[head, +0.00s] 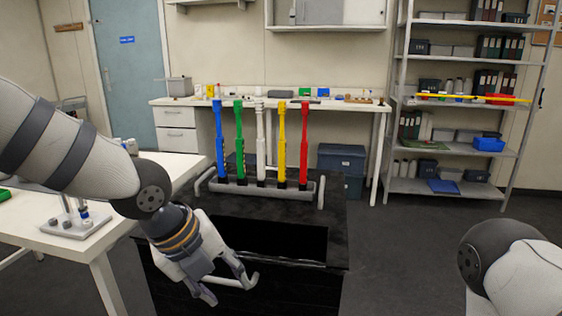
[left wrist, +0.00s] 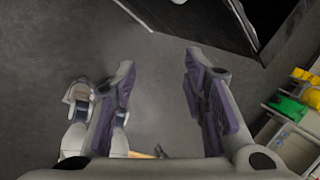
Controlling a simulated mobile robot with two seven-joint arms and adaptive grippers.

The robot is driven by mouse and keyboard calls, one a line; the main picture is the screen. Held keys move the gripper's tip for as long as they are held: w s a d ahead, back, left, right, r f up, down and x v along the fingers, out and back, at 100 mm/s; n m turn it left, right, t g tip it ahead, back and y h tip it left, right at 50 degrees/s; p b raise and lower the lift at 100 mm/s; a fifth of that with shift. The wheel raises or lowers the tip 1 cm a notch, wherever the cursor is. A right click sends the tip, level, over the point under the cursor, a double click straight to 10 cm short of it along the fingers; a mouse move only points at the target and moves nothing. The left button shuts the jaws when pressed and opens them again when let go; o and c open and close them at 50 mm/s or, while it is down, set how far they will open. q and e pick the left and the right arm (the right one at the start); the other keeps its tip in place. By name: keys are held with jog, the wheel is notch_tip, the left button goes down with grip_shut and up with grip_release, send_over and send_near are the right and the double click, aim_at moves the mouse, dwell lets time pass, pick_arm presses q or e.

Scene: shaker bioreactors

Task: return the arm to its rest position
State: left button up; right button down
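My left arm comes in from the left in the head view, and its gripper (head: 227,287) points down in front of the black bench. The gripper is close to a white bar handle (head: 240,283) on the bench's front; I cannot tell from the head view whether they touch. In the left wrist view, the two fingers of my left gripper (left wrist: 159,62) stand apart with only floor between them. Part of my right arm shows at the bottom right of the head view; its gripper is not in that view.
The black bench (head: 335,220) has a dark opening and a rack of several coloured upright tools behind it. A white table (head: 40,222) stands at the left, close to my left arm. Shelves (head: 470,146) stand at the back right. Floor (head: 395,250) is clear right of the bench.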

pick_arm(q)
jog(key=s+a+f+n+g, duration=0.2)
jog(key=s+f+n+g, duration=0.1)
jog(key=s+f+n, duration=1.55)
jog(key=s+a+f+n+g+y, duration=0.1)
jog(key=s+a+f+n, duration=0.3)
jog(key=s+a+n, duration=0.1)
jog(key=s+a+f+n+y, duration=0.2)
jog(key=s+a+f+n, duration=0.2)
jog(key=s, duration=0.6)
jog(key=a+n, duration=0.2)
jog(key=n, duration=0.1)
jog(key=shift+s+f+g, duration=0.25)
jog(key=shift+f+g, duration=0.1)
jog(key=shift+g, duration=0.05)
jog(key=shift+d, duration=0.1)
